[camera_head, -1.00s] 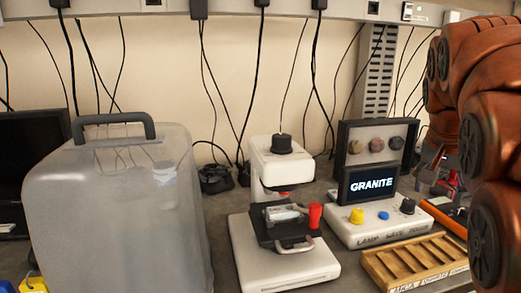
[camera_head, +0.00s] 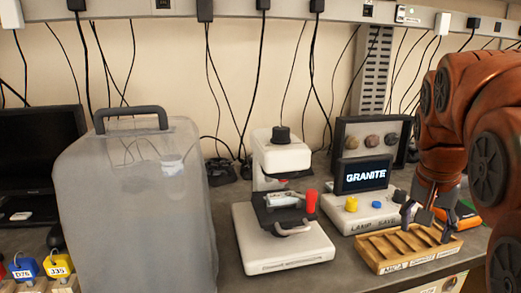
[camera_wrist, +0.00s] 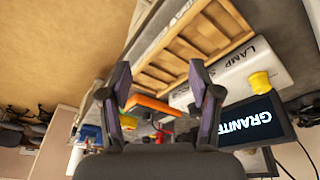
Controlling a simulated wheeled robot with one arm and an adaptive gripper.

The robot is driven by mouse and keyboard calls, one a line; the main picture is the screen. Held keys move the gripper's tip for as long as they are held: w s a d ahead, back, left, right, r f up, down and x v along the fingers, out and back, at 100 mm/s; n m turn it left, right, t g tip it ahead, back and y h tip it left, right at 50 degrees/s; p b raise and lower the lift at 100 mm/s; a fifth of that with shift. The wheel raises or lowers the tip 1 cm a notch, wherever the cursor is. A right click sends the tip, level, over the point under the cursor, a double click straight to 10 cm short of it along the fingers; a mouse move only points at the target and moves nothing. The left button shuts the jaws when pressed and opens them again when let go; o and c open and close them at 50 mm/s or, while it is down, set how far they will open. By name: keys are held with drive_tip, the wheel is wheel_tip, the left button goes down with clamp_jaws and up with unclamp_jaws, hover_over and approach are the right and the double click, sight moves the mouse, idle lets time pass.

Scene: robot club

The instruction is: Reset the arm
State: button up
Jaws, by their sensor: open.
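My gripper (camera_head: 428,217) hangs from my copper-coloured arm at the right of the head view, over or just behind the slotted wooden tray (camera_head: 388,268). In the wrist view its two dark fingers (camera_wrist: 160,88) stand apart with nothing held between them. Part of the wooden tray (camera_wrist: 168,82) and an orange object (camera_wrist: 150,105) show beyond the fingers. I cannot tell whether the fingertips touch the tray.
A white device with a GRANITE screen (camera_head: 364,177) stands behind the tray. A white microscope-like machine (camera_head: 290,252) with a red knob is in the middle. A large translucent jug (camera_head: 130,225) fills the left. Cables hang along the back wall.

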drive_tip(key=s+a+f+n+g+y, duration=0.1)
drive_tip(key=s+a+f+n+g, duration=0.2)
drive_tip(key=s+f, duration=0.45)
drive_tip(key=s+a+f+n, duration=0.2)
drive_tip(key=s+a+f, duration=0.45)
drive_tip(key=s, duration=0.25)
drive_tip(key=s+a+f+n+g+y, duration=0.1)
drive_tip(key=s+a+f+n+g, duration=0.2)
drive_tip(key=s+f, duration=0.45)
wheel_tip(320, 180, up, 18)
drive_tip(key=t+p, duration=0.2)
drive_tip(key=p, duration=1.4)
drive_tip(key=shift+w+a, duration=0.35)
drive_tip(key=shift+a, duration=0.1)
